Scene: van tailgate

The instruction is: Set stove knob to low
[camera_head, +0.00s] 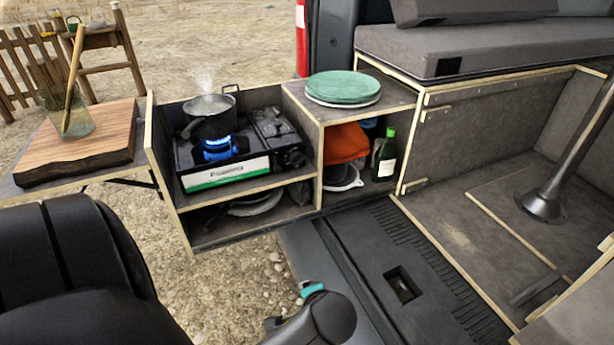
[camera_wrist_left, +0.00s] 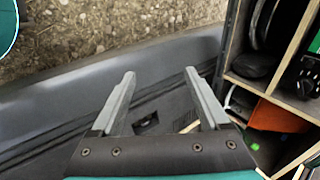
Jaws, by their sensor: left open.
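The black camping stove (camera_head: 228,158) sits on the upper shelf of a wooden cabinet, with a white and green label on its front. Blue flame burns under a steaming dark pot (camera_head: 212,122). The stove's knob (camera_head: 293,158) looks like a small dark shape at the right of its front; its setting is too small to read. My left gripper (camera_wrist_left: 160,75) is open and empty in the left wrist view, over the dark van sill. It is apart from the stove, part of which shows at that view's right edge. My right gripper is out of view.
Right of the stove, green plates (camera_head: 343,87) lie on the cabinet top, above an orange cloth (camera_head: 345,143) and a green bottle (camera_head: 386,155). A cutting board (camera_head: 82,150) with a glass jar (camera_head: 68,120) stands at left.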

